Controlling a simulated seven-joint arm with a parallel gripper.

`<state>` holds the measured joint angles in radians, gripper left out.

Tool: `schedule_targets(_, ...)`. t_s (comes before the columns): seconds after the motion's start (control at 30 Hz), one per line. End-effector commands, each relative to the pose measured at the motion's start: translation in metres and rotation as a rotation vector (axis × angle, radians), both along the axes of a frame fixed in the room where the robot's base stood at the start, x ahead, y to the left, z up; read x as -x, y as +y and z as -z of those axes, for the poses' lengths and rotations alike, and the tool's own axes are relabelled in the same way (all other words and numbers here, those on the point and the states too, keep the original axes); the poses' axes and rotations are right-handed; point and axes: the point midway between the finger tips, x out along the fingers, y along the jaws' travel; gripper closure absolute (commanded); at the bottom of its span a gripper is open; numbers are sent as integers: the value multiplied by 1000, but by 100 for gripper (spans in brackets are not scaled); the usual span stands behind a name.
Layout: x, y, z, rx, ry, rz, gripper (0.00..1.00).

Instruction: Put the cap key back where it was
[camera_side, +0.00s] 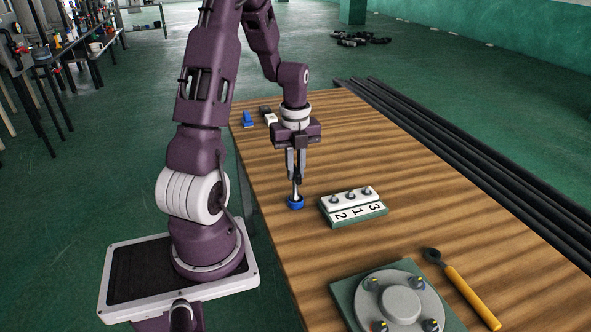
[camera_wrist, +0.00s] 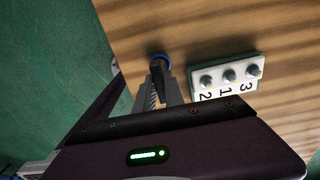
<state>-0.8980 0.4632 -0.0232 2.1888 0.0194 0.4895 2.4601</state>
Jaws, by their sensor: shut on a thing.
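My gripper (camera_side: 297,176) points down over the near-left part of the wooden table and is shut on a slim upright tool, which I take to be the cap key (camera_side: 296,189). Its metallic shaft shows below the fingertips. Its lower end meets a small blue round piece (camera_side: 295,203) at the table; I cannot tell whether that piece is a holder or part of the key. In the wrist view the fingers (camera_wrist: 164,85) close on a dark top, with the blue piece (camera_wrist: 158,57) around or behind it.
Right of my gripper stands a white block (camera_side: 350,198) with several grey knobs and the numbers 2, 1, 3 on a green base. A round grey flange (camera_side: 400,303) on a green plate and a yellow-handled wrench (camera_side: 467,293) lie nearer. Small blue, white and black pieces (camera_side: 268,118) sit behind.

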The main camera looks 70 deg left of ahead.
Motion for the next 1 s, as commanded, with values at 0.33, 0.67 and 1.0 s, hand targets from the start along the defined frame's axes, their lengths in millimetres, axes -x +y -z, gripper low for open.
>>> schedule_targets(0.33,0,0,2,0,0,1,73)
schedule_targets(0.67,0,0,1,-1,0,1,65)
schedule_targets(1.0,-1,2,-72,-8,-6,0,65)
